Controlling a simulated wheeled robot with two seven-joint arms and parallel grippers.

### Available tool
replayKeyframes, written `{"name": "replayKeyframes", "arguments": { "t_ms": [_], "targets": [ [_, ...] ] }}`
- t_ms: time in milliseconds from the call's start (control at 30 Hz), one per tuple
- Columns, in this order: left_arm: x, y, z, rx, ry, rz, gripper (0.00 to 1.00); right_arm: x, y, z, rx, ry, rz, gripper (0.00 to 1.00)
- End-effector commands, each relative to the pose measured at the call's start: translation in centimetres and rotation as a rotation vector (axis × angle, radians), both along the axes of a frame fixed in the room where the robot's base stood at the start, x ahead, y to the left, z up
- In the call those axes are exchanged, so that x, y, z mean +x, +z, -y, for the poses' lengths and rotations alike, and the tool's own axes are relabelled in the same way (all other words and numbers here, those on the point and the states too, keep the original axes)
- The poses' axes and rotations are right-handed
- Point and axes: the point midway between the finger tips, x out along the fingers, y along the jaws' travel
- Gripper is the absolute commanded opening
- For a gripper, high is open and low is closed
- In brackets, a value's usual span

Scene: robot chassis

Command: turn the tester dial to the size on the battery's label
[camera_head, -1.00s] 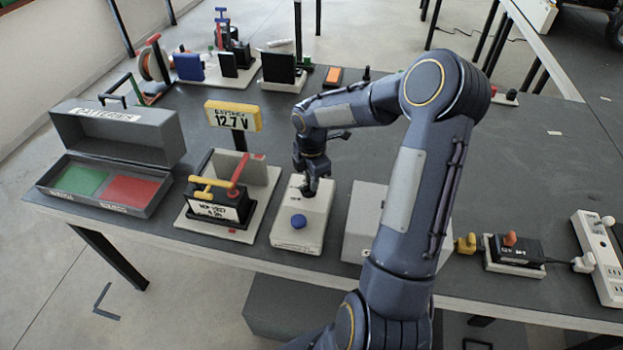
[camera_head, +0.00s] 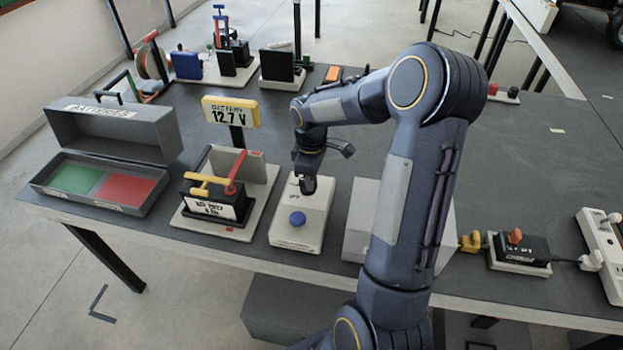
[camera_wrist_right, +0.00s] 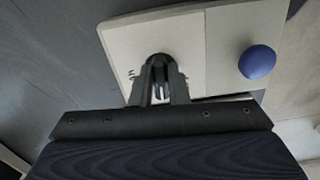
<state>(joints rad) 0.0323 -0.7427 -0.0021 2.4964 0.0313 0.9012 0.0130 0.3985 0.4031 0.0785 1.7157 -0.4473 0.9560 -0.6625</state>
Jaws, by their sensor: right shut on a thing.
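The white tester box (camera_head: 285,234) stands on the dark table in the middle of the head view. It has a blue round button (camera_head: 297,219) at its front, also in the right wrist view (camera_wrist_right: 257,62). My right gripper (camera_head: 308,187) points down at the back of the tester and is shut on the dial (camera_wrist_right: 160,60), which its fingers mostly hide. The dial's setting cannot be read. The black battery (camera_head: 214,204) with a white label sits left of the tester, in a holder; its label text is too blurred to read surely. My left gripper is not in view.
A yellow display (camera_head: 231,111) reading 12.7 V stands behind the battery. A grey case (camera_head: 112,140) with green and red compartments is at the left. A grey box (camera_head: 362,222) is close right of the tester. A power strip (camera_head: 599,245) lies at the far right.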

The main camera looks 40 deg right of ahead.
Motion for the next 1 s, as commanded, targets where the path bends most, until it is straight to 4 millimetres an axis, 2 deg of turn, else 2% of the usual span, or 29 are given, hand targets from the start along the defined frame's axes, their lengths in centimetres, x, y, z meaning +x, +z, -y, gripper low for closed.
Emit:
{"name": "replayKeyframes", "arguments": {
  "t_ms": [367, 900, 933, 1000],
  "targets": [
    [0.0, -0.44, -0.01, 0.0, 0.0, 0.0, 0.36, -0.01, 0.06, -0.12, 0.0, -0.151, 0.002, 0.0],
    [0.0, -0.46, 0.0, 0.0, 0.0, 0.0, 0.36, -0.01, 0.09, -0.11, -0.001, -0.171, 0.002, 0.0],
    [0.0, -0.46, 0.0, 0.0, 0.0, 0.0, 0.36, -0.01, 0.09, -0.11, -0.001, -0.171, 0.002, 0.18],
    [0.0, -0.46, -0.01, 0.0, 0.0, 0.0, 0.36, -0.02, 0.09, -0.12, -0.001, -0.171, 0.002, 0.28]
  ]
}}
